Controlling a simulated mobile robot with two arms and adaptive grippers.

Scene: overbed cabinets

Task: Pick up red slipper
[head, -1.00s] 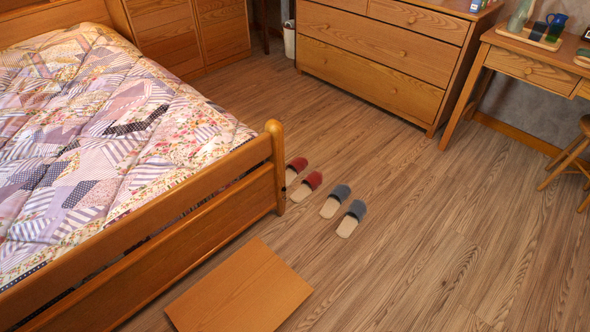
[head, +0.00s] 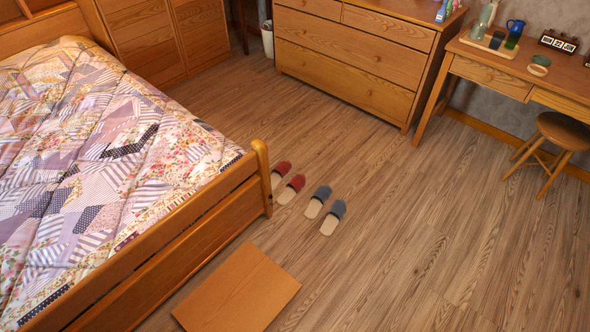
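Two red slippers lie on the wood floor just right of the bed's foot post, one at the post (head: 281,170) and one a little nearer and to the right (head: 292,187). Each has a red upper toward the back and a pale sole toward the front. The left one is close to the footboard post and partly hidden by it. Neither of my grippers shows in the head view.
Two grey slippers (head: 333,216) lie right of the red ones. The bed (head: 110,160) fills the left. A wooden panel (head: 238,290) lies in front. A dresser (head: 350,55), desk (head: 490,65) and stool (head: 560,135) stand behind. The floor (head: 430,220) at right is clear.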

